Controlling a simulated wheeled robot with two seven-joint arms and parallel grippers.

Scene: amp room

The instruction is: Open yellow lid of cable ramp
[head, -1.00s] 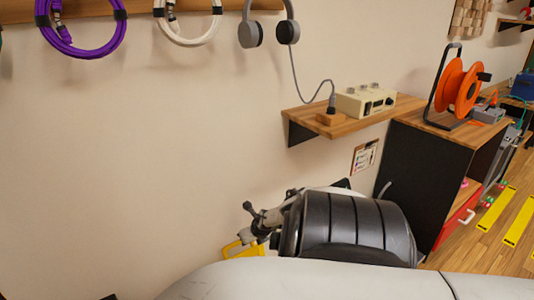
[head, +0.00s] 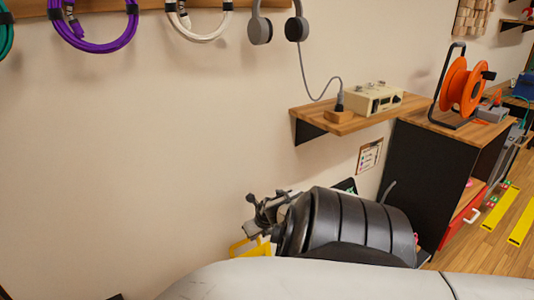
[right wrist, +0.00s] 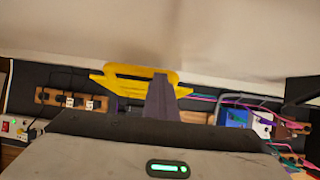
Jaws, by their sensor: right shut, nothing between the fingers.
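The yellow lid (head: 258,250) shows in the head view low against the wall, partly hidden behind my right gripper (head: 264,212) and forearm. In the right wrist view the yellow lid (right wrist: 125,88) is a flat piece with a slot-like opening near its top edge. The dark finger of my right gripper (right wrist: 160,98) stands in front of it there. The gripper is shut with nothing in it. I cannot tell whether it touches the lid. The ramp's body is mostly hidden. My left gripper is not in view.
A wooden shelf (head: 345,122) with a beige box is on the wall, and a black cabinet (head: 430,170) carries an orange cable reel (head: 463,82). The right wrist view shows a wooden socket strip (right wrist: 75,99) at left and coloured cables (right wrist: 245,100) at right.

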